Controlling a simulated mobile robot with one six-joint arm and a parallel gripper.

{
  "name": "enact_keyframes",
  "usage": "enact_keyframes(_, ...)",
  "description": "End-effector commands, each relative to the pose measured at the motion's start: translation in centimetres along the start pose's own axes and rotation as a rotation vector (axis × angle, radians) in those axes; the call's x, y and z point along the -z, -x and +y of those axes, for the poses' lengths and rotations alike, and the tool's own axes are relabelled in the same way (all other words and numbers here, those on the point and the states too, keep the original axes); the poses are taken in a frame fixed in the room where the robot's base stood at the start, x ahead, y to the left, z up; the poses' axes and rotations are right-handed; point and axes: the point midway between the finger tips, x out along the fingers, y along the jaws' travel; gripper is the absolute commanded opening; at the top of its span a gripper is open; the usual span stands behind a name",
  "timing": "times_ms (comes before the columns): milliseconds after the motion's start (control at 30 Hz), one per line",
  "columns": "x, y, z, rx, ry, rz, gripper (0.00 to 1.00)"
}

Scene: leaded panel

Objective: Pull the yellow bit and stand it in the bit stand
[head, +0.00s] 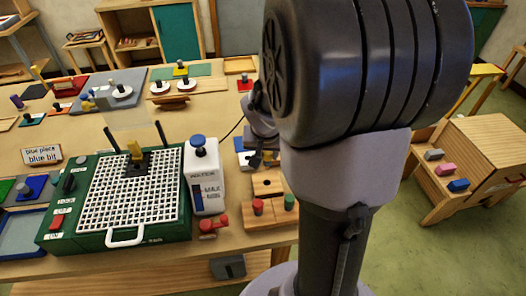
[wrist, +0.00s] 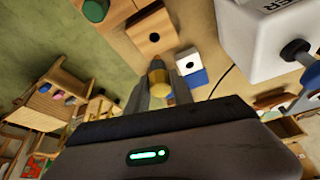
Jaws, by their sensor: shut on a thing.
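My gripper (wrist: 158,88) is shut on the yellow bit (wrist: 157,75), which shows between its fingers in the wrist view. In the head view my gripper (head: 260,158) hangs over the table's right side, partly hidden by my arm, and the bit is hard to make out there. A wooden bit stand (head: 270,216) with a red and a green bit in it stands near the table's front right edge. Just behind it is a wooden block (head: 267,184) with a dark hole. In the wrist view this holed block (wrist: 152,32) lies just beyond the fingertips, apart from the bit.
A white water box (head: 204,180) with a blue knob stands left of the blocks. A green machine with a white grid (head: 130,195) fills the front left. White and blue blocks (wrist: 190,65) lie close to the fingers. A wooden step unit (head: 465,165) stands on the right.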

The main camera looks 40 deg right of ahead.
Motion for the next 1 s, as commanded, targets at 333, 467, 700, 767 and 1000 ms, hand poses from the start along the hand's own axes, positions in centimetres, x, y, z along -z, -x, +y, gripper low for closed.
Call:
enact_keyframes(333, -1.4, -3.0, 0.0, 0.001, 0.001, 0.001, 0.00)
enact_keyframes(467, -2.1, -4.6, 0.0, 0.001, 0.001, 0.001, 0.00)
enact_keyframes(700, -2.4, -5.4, 0.0, 0.001, 0.001, 0.001, 0.00)
enact_keyframes(767, -2.4, -5.3, -0.1, 0.001, 0.001, 0.001, 0.00)
enact_keyframes(1000, -2.3, -5.3, 0.0, 0.001, 0.001, 0.001, 0.00)
